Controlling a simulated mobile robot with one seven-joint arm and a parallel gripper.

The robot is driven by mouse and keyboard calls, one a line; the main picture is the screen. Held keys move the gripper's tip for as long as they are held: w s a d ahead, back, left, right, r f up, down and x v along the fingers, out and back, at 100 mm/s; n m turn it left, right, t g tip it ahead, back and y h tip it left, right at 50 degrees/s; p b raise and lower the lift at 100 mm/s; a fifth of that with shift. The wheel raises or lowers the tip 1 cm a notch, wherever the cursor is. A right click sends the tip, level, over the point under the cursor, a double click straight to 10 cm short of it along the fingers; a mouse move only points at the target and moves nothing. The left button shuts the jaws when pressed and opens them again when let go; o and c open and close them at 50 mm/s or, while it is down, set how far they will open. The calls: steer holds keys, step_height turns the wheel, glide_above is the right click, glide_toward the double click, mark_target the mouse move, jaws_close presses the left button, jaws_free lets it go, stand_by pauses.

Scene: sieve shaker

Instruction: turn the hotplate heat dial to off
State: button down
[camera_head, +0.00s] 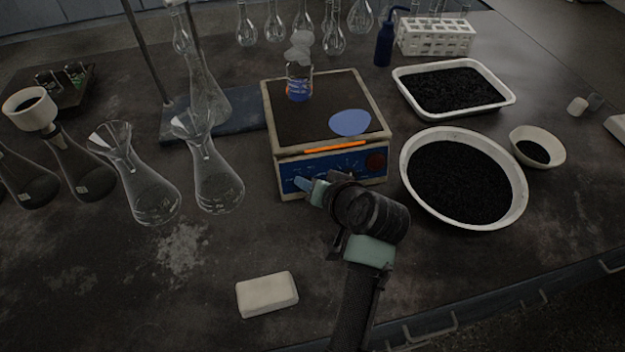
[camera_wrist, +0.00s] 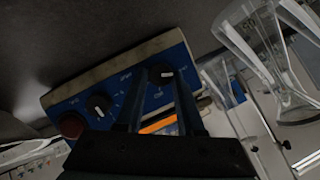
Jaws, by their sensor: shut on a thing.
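The hotplate (camera_head: 268,112) stands mid-table with a blue front panel, which fills the middle of the wrist view (camera_wrist: 128,88). The panel carries a dark dial with a white mark (camera_wrist: 161,74), a second dark dial (camera_wrist: 98,104) and a red round knob (camera_wrist: 72,125), also at the panel's right in the head view (camera_head: 376,160). My gripper (camera_head: 306,186) is at the panel's left end in the head view. Its fingers (camera_wrist: 158,82) are shut on the first dial. The panel lettering is too small to read, so I cannot tell which dial is for heat.
A beaker with blue liquid (camera_head: 299,84) stands on the hotplate top, beside a blue disc (camera_head: 350,122). Glass flasks (camera_head: 218,182) stand to the left. A round white bowl of black grains (camera_head: 408,184) is to the right. A white block (camera_head: 267,295) lies in front.

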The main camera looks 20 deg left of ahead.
steer(key=shift+n, duration=0.4)
steer(key=shift+h, duration=0.3)
steer(key=c, duration=0.5)
jaws_free()
steer(key=shift+s+r, duration=0.1)
steer(key=p+v, duration=0.1)
steer(key=v, duration=1.1)
steer(key=shift+s+d+r, duration=0.15)
steer(key=shift+s+d, duration=0.05)
steer(key=shift+s, duration=0.05)
